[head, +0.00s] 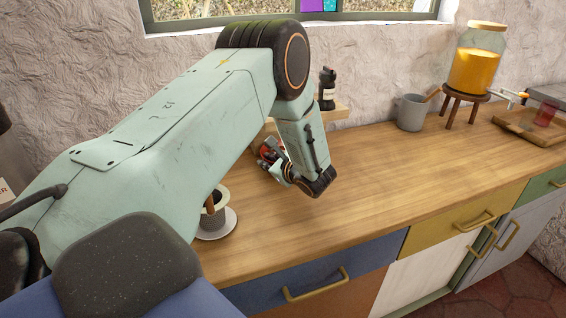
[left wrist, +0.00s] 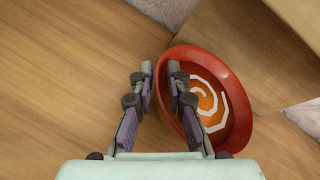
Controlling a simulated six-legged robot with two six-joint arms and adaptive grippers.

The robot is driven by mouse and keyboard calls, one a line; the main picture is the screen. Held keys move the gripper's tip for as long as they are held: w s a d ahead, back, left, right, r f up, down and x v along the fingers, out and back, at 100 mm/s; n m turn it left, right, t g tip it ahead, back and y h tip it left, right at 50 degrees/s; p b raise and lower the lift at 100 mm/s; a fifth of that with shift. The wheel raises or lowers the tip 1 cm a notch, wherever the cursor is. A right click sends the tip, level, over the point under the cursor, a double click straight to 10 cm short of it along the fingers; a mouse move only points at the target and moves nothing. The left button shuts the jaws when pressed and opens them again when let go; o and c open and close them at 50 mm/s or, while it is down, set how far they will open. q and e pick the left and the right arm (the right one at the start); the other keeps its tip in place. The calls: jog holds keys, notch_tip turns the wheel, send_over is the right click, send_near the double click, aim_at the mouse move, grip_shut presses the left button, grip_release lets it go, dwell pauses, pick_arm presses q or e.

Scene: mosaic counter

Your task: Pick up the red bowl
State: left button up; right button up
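The red bowl (left wrist: 238,92) lies at the right of centre in the left wrist view, with an orange inside and a white spiral. My left gripper (left wrist: 160,70) has its two fingers apart. The left finger is outside the bowl and the right finger reaches over its inside, with the near rim between them. I cannot tell whether either finger touches it. In the head view my left gripper (head: 270,160) is low over the counter, and only a little red shows beside it. The arm hides most of the bowl there. My right gripper is not in view.
On the wooden counter (head: 370,180), a cup on a white saucer (head: 229,229) stands near my left arm. A dark bottle (head: 327,92) stands on a wooden stand behind the gripper. A grey mug (head: 411,113) and a juice dispenser (head: 474,70) stand farther right. The counter's middle is clear.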

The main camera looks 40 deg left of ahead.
pick_arm(q)
jog(key=shift+c, duration=0.8)
grip_shut()
jog(key=shift+s+d+r, duration=0.1)
jog(key=shift+d+r, duration=0.15)
jog(key=shift+d, duration=0.05)
jog(key=shift+a+f, duration=0.2)
jog(key=shift+a, duration=0.1)
jog(key=shift+d+r, duration=0.1)
jog(key=shift+r, duration=0.05)
jog(key=shift+d+r, duration=0.1)
jog(key=shift+d, duration=0.05)
jog(key=shift+w, duration=0.2)
